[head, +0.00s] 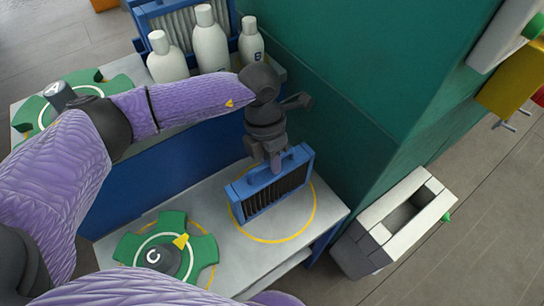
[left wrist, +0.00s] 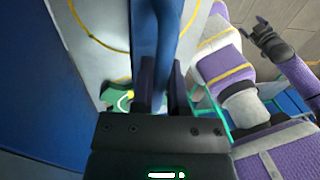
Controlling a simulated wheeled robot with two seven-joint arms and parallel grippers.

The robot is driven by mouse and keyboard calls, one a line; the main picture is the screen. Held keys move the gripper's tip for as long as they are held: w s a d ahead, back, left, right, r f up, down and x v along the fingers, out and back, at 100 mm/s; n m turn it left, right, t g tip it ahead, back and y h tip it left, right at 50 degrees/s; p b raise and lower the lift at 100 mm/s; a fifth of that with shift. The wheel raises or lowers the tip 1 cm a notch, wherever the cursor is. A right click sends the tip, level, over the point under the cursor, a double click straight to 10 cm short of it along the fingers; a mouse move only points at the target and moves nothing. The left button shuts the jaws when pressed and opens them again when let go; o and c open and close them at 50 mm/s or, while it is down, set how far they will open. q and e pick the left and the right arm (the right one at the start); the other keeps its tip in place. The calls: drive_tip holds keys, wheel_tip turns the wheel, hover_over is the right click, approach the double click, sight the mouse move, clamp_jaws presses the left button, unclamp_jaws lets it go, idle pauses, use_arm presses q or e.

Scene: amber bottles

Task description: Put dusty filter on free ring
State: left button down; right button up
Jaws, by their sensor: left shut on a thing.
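The dusty filter (head: 272,186), a blue frame with dark pleats, is upright over the yellow ring (head: 258,239) on the pale lower surface. My left gripper (head: 275,163) is shut on the top of its blue frame from above. Whether the filter's base touches the surface is hard to tell. In the left wrist view the blue frame (left wrist: 172,35) runs up from between the fingers of my left gripper (left wrist: 160,85), with part of the ring (left wrist: 88,33) beside it. My right gripper (left wrist: 258,32) shows there at the upper right, its fingers apart and empty.
A second yellow ring (head: 150,222) lies around a green lobed piece (head: 205,250) marked C. White bottles (head: 210,45) and a pale-pleated filter (head: 180,22) stand on the upper shelf. A teal wall (head: 340,80) rises close behind. A grey-white open box (head: 395,222) is at right.

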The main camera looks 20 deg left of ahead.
use_arm(q)
drive_tip(key=shift+f, duration=0.15)
use_arm(e)
drive_tip(key=shift+f, duration=0.15)
use_arm(q)
drive_tip(key=c, duration=0.6)
unclamp_jaws()
drive_tip(key=shift+o, duration=0.2)
use_arm(e)
drive_tip(key=shift+d, duration=0.45)
